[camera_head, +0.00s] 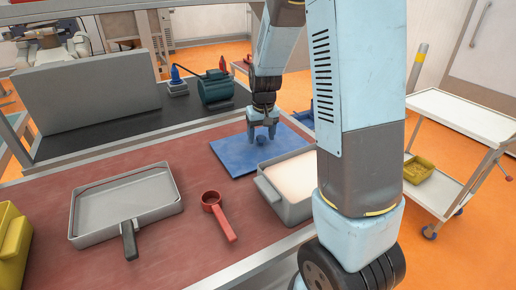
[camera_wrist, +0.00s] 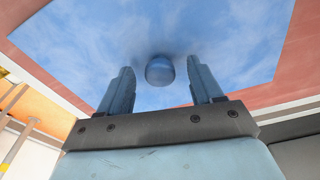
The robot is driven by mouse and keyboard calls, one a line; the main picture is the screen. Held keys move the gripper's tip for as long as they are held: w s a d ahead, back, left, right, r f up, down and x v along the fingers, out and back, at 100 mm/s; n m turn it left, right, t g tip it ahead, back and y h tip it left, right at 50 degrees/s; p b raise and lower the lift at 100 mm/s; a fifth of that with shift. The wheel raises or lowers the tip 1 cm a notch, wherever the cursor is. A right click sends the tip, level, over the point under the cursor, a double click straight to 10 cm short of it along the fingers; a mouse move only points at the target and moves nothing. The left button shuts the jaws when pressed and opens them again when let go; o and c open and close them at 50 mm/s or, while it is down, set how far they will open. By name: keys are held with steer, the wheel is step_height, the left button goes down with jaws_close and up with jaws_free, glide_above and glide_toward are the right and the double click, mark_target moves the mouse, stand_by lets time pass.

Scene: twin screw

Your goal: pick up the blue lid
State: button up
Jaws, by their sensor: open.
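The blue lid (camera_head: 232,155) is a flat blue sheet with a round knob (camera_head: 261,140) near its middle. It lies on the red-brown table top beside the grey bin. My gripper (camera_head: 262,130) is over the lid, pointing down, with the knob close to its fingertips. In the wrist view, the lid (camera_wrist: 215,30) fills the upper part. The knob (camera_wrist: 159,70) shows between and just beyond the two open fingers (camera_wrist: 162,80). The fingers do not appear to touch the knob.
A grey bin with pale contents (camera_head: 270,192) stands right beside the lid. A red scoop (camera_head: 218,215) and a grey pan with a dark handle (camera_head: 125,203) lie to the left. A yellow container (camera_head: 12,250) is at the far left. A dark shelf (camera_head: 120,130) runs behind.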

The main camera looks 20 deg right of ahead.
jaws_close()
stand_by(0.5)
